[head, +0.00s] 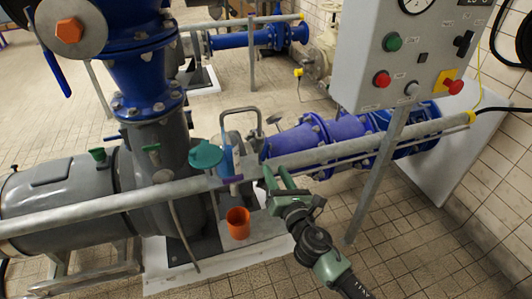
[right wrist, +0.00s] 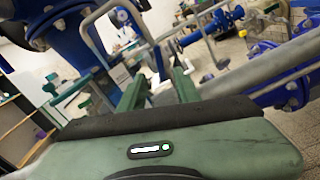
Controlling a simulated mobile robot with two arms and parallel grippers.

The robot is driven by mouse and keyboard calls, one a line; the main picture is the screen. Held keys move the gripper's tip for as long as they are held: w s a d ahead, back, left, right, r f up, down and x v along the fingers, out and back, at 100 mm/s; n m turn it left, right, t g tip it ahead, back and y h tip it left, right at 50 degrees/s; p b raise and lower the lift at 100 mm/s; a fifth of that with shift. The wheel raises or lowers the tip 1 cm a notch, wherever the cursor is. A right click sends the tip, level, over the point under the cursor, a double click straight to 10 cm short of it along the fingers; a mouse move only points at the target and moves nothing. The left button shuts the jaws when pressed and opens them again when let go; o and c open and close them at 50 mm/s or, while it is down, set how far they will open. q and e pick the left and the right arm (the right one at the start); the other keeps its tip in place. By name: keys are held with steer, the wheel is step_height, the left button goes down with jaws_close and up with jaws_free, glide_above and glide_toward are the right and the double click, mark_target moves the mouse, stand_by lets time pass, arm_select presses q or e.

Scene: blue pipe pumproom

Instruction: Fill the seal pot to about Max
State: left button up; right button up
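I cannot tell for sure which part is the seal pot, and no Max mark or liquid level can be read. A teal round piece (head: 206,155) sits beside the grey pump housing, behind the rail. A small blue upright piece (head: 226,158) stands just right of it. An orange cup (head: 238,223) stands upright on the pale plinth below; its contents cannot be made out. My right gripper (head: 277,180) is at the rail, right of these. In the right wrist view its two green fingers (right wrist: 158,88) are apart, with nothing seen held. My left gripper is out of view.
A grey rail (head: 100,209) crosses in front of the pump. A grey control box (head: 405,55) on a post stands at the right. Blue pipework (head: 315,138) lies behind my right gripper. The tiled floor (head: 400,260) at the lower right is clear.

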mark_target(266, 154)
steer(key=b+x, duration=0.1)
steer(key=x, duration=0.6)
steer(key=shift+w+a, duration=0.1)
steer(key=shift+w, duration=0.25)
jaws_close()
